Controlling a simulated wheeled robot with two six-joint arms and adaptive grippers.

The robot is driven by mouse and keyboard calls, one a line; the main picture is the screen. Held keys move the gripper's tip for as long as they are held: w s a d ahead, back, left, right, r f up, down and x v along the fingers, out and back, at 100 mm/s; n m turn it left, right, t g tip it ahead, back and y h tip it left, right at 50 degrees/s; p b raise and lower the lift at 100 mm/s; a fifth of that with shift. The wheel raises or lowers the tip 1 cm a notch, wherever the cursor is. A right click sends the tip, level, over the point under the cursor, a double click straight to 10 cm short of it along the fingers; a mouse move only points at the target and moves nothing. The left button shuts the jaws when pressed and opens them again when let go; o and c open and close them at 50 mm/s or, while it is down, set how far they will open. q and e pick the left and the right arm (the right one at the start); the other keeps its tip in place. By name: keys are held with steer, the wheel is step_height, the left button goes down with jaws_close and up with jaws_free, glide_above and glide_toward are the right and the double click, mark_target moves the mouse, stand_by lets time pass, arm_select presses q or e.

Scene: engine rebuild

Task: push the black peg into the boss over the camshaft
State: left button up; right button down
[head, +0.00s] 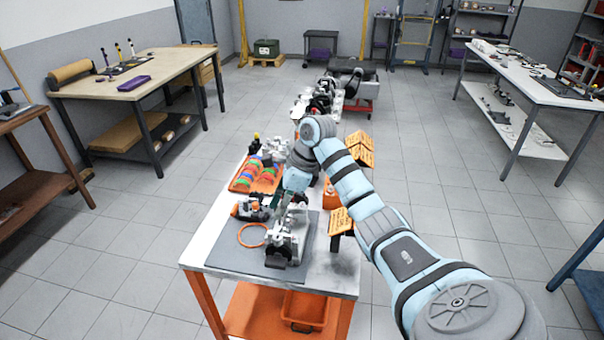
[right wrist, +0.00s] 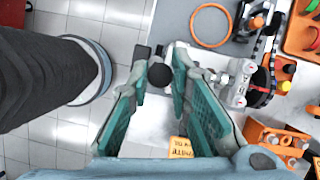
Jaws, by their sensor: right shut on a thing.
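My right gripper (head: 292,194) is over the white table, just above the silver engine casting (head: 284,241) on the grey mat. In the right wrist view the teal fingers of my right gripper (right wrist: 161,62) are shut on the black peg (right wrist: 160,75), whose round dark end shows between them. The casting (right wrist: 237,84) lies just right of the fingers there. The peg's far end is hidden, and I cannot tell whether it touches the boss. The boss and the camshaft cannot be made out clearly. My left gripper is in neither view.
An orange ring (head: 252,235) lies on the grey mat (head: 222,257), left of the casting. An orange tray (head: 240,187) with coloured rings is behind it. Yellow-orange labelled signs (head: 341,221) stand along the table's right side. Other benches are well apart across open floor.

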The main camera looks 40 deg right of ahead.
steer(key=r+m+p, duration=0.1)
steer(key=m, duration=0.1)
steer(key=a+r+m+t+h+p, duration=0.1)
steer(key=r+m, duration=0.1)
steer(key=shift+a+h, duration=0.1)
steer(key=shift+h, duration=0.2)
steer(key=m, duration=0.1)
steer(key=b, duration=0.5)
glide_above(275, 236)
steer(key=s, duration=0.1)
steer(key=f, duration=0.6)
steer(key=shift+s+d, duration=0.1)
steer(key=shift+d, duration=0.2)
steer(key=shift+f+b, duration=0.2)
steer(key=shift+b, duration=0.15)
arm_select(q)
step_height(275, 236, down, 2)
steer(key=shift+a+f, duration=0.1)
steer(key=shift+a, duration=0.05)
arm_select(e)
steer(key=shift+a+r, duration=0.1)
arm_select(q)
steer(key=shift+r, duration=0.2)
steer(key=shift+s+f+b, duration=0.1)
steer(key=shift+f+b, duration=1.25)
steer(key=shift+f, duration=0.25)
arm_select(e)
steer(key=shift+f, duration=2.15)
